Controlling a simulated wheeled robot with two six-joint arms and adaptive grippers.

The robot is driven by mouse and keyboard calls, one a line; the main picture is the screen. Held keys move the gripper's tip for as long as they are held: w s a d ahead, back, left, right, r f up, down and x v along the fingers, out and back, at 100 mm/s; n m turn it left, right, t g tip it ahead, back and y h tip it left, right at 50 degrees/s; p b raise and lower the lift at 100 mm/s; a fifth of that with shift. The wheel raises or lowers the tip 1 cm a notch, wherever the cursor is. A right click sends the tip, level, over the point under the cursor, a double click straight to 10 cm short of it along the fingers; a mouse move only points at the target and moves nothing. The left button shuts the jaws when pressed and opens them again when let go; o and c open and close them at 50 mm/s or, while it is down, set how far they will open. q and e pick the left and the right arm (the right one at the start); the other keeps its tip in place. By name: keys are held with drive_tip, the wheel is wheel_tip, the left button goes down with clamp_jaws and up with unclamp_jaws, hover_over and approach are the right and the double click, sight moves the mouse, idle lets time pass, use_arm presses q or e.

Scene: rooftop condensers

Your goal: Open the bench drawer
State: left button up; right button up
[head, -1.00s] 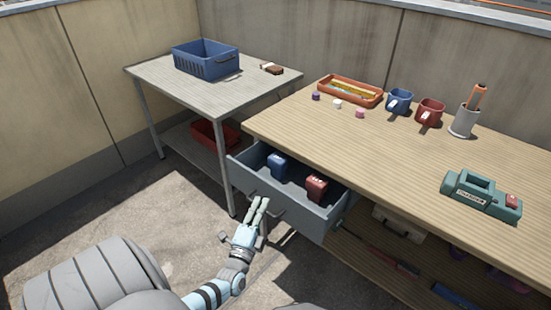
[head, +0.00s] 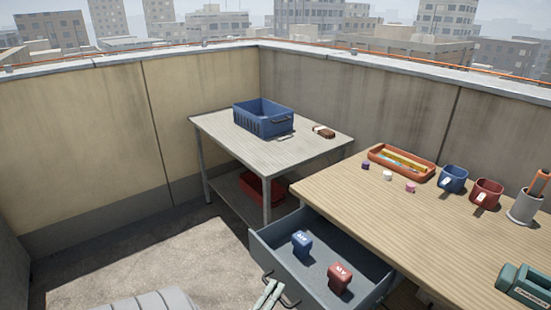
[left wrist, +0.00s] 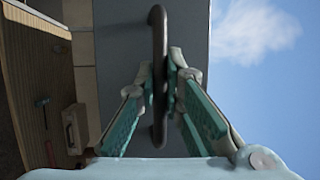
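The grey bench drawer (head: 345,250) stands pulled out from under the wooden bench top (head: 410,215). Inside it are a blue block-like item (head: 302,243) and a red one (head: 340,279), both with white marks. My left gripper (head: 270,292) is at the drawer front, at the lower edge of the head view. In the left wrist view, the dark bar handle (left wrist: 158,25) runs between the two fingers of my left gripper (left wrist: 160,75). Both fingertips press against the handle. My right gripper does not show.
A side table (head: 215,125) with a blue basket (head: 263,118) stands to the left of the bench. A red bin (head: 258,192) sits on its lower shelf. An orange tray (head: 402,165) and mugs (head: 452,179) stand on the bench top. Floor left of the drawer is clear.

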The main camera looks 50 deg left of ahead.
use_arm(q)
drive_tip(key=o, duration=0.4)
drive_tip(key=shift+o, duration=0.2)
drive_tip(key=v, duration=1.2)
drive_tip(key=shift+f, duration=0.1)
